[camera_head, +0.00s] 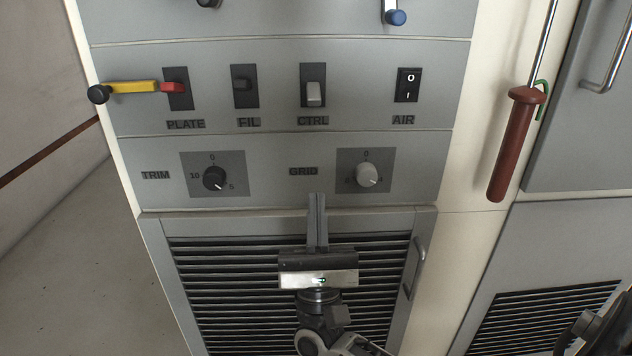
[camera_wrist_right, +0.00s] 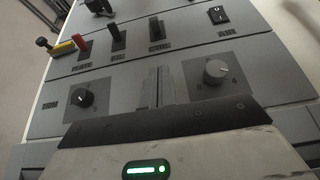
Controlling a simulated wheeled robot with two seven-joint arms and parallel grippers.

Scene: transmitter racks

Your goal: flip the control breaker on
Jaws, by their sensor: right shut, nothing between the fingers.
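The control breaker, labelled CTRL, is a dark upright plate with a light grey lever (camera_head: 314,94) at its lower half. It also shows near the top of the right wrist view (camera_wrist_right: 157,29). My right gripper (camera_head: 317,199) is shut and empty, its fingers together and pointing up. In the head view it is below the CTRL breaker, in front of the panel's lower edge between the TRIM and GRID knobs. The fingers (camera_wrist_right: 157,86) do not touch the breaker. My left gripper is not in view.
Left of CTRL are the FIL breaker (camera_head: 243,86) and the PLATE breaker (camera_head: 173,88), with a yellow bar at its red handle. The AIR rocker (camera_head: 407,85) is to the right. Below are the TRIM knob (camera_head: 214,178) and GRID knob (camera_head: 367,174). A red-handled rod (camera_head: 511,150) hangs at right.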

